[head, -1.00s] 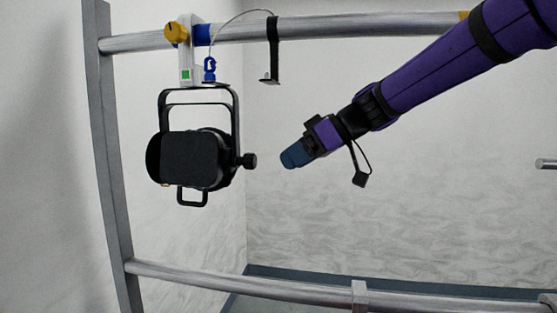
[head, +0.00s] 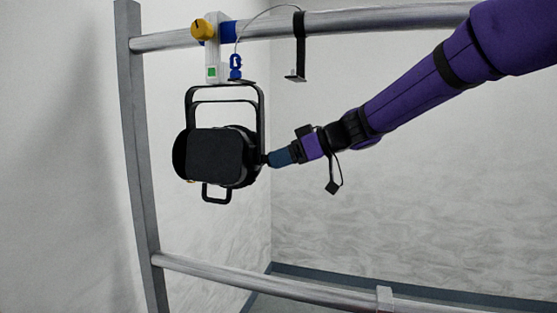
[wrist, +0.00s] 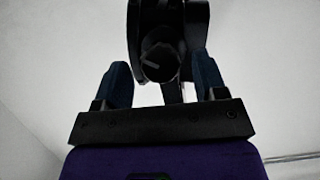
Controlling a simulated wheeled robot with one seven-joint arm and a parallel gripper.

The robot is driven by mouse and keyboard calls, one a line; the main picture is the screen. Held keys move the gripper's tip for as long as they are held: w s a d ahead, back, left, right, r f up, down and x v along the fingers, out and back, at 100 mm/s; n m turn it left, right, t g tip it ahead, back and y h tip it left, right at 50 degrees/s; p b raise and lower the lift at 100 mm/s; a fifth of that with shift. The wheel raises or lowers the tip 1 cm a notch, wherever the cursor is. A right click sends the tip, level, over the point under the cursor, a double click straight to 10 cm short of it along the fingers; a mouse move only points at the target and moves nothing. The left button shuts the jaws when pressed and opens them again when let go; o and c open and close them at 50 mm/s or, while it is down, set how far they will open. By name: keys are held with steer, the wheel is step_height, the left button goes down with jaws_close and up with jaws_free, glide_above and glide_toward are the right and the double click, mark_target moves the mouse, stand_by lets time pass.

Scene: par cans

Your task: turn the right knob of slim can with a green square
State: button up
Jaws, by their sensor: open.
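The slim can (head: 212,156) is black and hangs by its yoke from a clamp on the upper rail. The clamp carries a small green square (head: 212,72). The can's right knob is covered by my fingertips in the head view. In the wrist view the round dark knob (wrist: 160,62) faces me, between and a little beyond my two blue fingers. My gripper (head: 272,159) is open at the can's right side, and it shows in the wrist view (wrist: 161,78) with a gap on each side of the knob. Whether a finger touches the knob cannot be told.
A grey post (head: 139,150) stands at left. A lower rail (head: 220,275) runs below, with open room between.

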steer(key=shift+x, duration=0.85)
steer(key=shift+c, duration=0.2)
steer(key=c, duration=0.9)
